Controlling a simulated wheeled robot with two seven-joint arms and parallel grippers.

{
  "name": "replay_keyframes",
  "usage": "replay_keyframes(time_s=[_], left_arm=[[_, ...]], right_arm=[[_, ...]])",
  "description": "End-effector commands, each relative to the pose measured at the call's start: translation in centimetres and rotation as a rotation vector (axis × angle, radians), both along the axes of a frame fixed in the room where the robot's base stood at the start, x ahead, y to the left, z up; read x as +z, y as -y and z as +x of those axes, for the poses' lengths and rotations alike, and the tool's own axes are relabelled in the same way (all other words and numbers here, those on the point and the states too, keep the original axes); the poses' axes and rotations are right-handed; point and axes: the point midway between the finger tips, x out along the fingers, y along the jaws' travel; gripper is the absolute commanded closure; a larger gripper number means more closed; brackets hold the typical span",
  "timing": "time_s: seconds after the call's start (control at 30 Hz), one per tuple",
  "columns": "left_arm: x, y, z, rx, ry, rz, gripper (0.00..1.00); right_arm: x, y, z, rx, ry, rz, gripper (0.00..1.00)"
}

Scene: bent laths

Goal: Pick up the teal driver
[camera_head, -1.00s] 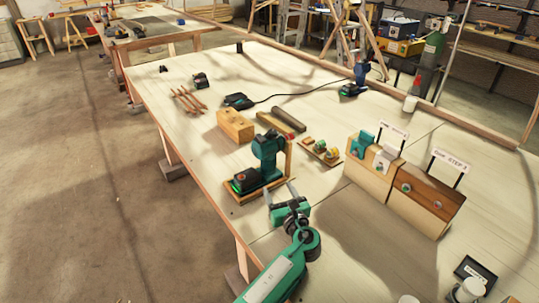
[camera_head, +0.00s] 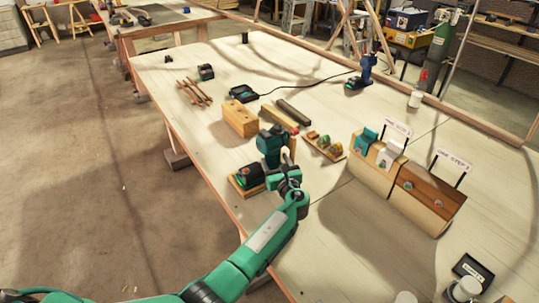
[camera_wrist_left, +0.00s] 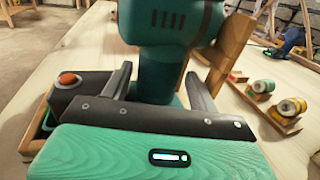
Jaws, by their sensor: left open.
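The teal driver (camera_head: 269,145) stands upright on the workbench, partly hidden by my left arm. Its dark teal body and grip also fill the top middle of the left wrist view (camera_wrist_left: 158,75). My left gripper (camera_head: 287,163) is at the driver, low and on its near side. In the left wrist view the two fingers (camera_wrist_left: 160,88) are open, one on each side of the driver's grip. I cannot tell whether either finger touches it. My right gripper is not in view.
Wooden blocks (camera_head: 240,118) lie behind the driver. A small rack of coloured rolls (camera_head: 325,147) is to its right, then labelled wooden blocks (camera_head: 425,200). A blue driver (camera_head: 366,70) stands farther back. The bench's left edge is close by.

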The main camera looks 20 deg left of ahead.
Motion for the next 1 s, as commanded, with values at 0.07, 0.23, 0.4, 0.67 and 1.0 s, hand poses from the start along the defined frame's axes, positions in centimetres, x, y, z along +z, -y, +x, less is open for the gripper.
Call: replay_keyframes(time_s=[0.07,0.23,0.4,0.67,1.0], left_arm=[[0.10,-0.54,0.82,0.000,0.000,0.001,0.40],[-0.07,-1.05,1.46,0.000,-0.001,-0.001,0.40],[-0.10,-1.05,1.46,0.000,-0.001,-0.001,0.40],[-0.10,-1.03,1.45,0.000,-0.001,-0.001,0.87],[0.43,-1.00,1.55,0.000,0.005,0.001,0.92]], right_arm=[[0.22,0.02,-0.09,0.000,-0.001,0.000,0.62],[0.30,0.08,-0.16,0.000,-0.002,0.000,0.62],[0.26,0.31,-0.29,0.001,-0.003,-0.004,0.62],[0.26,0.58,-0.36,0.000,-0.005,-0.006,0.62],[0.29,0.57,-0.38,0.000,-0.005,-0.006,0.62]])
